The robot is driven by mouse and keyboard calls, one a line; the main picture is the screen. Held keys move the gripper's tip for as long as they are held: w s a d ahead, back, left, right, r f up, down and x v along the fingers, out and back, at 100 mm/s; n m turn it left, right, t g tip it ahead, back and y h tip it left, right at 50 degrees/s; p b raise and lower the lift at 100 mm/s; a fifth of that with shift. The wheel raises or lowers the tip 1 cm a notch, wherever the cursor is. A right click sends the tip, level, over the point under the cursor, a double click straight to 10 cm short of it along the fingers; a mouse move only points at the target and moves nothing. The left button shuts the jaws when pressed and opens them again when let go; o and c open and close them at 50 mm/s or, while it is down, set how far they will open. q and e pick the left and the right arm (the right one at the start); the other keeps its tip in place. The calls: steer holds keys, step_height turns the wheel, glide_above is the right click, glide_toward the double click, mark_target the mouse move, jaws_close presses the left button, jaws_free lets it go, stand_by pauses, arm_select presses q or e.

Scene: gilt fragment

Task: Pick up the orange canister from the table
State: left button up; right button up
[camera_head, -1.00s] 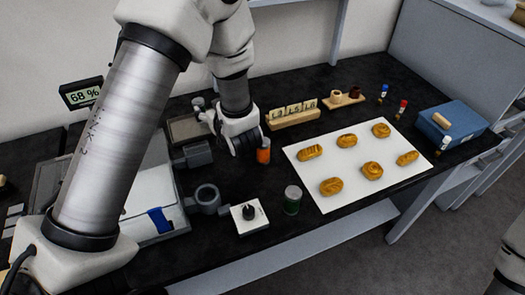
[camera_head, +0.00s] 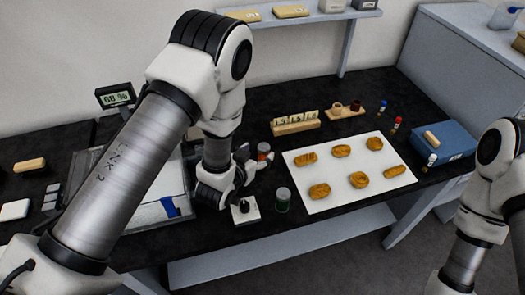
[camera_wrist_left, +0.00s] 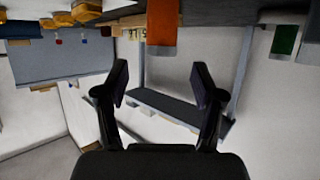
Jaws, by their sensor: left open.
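The orange canister (camera_head: 263,151) stands upright on the black table, left of the white sheet, and its lower part is partly covered by my left gripper in the head view. My left gripper (camera_head: 246,166) is open and empty, just in front and left of the canister. In the left wrist view, which looks upside down, the canister (camera_wrist_left: 162,22) is at the top edge, beyond the two spread fingertips (camera_wrist_left: 160,82) and not between them. My right arm shows at the right edge of the head view, but I cannot make out its gripper.
A wooden rack (camera_head: 296,125) is behind, and a blue box (camera_head: 445,143) is at right.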

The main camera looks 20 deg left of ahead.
mark_target(262, 149)
arm_select(q)
steer(key=x, duration=0.2)
steer(key=shift+w+f+p, duration=0.1)
steer(key=shift+w+p, duration=0.3)
steer(key=shift+w+f, duration=0.25)
steer(key=shift+f, duration=0.05)
steer(key=shift+r, duration=0.1)
steer(key=c, duration=1.2)
steer(key=shift+c, duration=0.2)
